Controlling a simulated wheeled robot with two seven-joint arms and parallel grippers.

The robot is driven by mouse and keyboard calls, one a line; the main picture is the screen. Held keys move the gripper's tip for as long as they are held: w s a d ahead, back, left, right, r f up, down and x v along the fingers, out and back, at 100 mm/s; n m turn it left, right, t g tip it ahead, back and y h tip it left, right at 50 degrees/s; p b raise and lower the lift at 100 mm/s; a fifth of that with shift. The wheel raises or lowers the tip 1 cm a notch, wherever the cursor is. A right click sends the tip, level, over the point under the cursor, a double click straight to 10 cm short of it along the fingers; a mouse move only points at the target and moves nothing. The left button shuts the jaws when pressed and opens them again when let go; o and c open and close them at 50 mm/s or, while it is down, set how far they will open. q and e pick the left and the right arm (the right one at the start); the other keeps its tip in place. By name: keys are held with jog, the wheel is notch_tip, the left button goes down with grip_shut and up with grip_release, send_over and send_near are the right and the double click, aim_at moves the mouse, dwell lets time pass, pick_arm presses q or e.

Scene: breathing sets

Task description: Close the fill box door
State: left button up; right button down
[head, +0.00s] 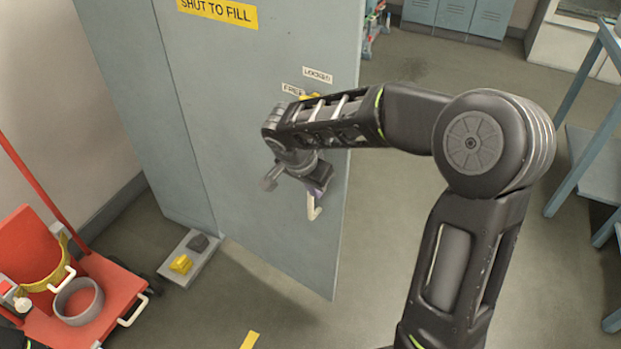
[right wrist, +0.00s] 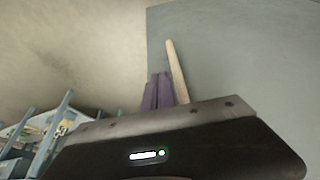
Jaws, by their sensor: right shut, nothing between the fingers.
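The fill box door (head: 250,130) is a tall blue-grey panel with a yellow "SHUT TO FILL" label. It appears to stand open, its free edge at the right with floor beyond it. A pale handle (head: 314,210) sticks out low near that edge; it also shows as a beige bar in the right wrist view (right wrist: 177,70). My right gripper (head: 320,190) is in front of the door beside the handle. Its purple fingers (right wrist: 157,92) are shut and empty, just left of the bar; I cannot tell whether they touch it. My left gripper is not in view.
A red trolley (head: 90,310) with rings stands at lower left. A floor plate (head: 188,262) with a yellow and a dark pedal lies beside the box (head: 135,90). A blue-grey rack (head: 592,165) stands at right.

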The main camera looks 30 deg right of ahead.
jog(key=shift+w+d+f+p, duration=0.15)
jog(key=shift+w+d+f, duration=0.15)
jog(key=shift+d, duration=0.4)
jog(key=shift+w+d+f+p, duration=0.2)
jog(key=shift+w+d, duration=0.15)
jog(key=shift+d, duration=0.35)
jog(key=shift+w+d+f+p, duration=0.1)
jog(key=shift+w+d+f, duration=0.2)
jog(key=shift+d, duration=0.4)
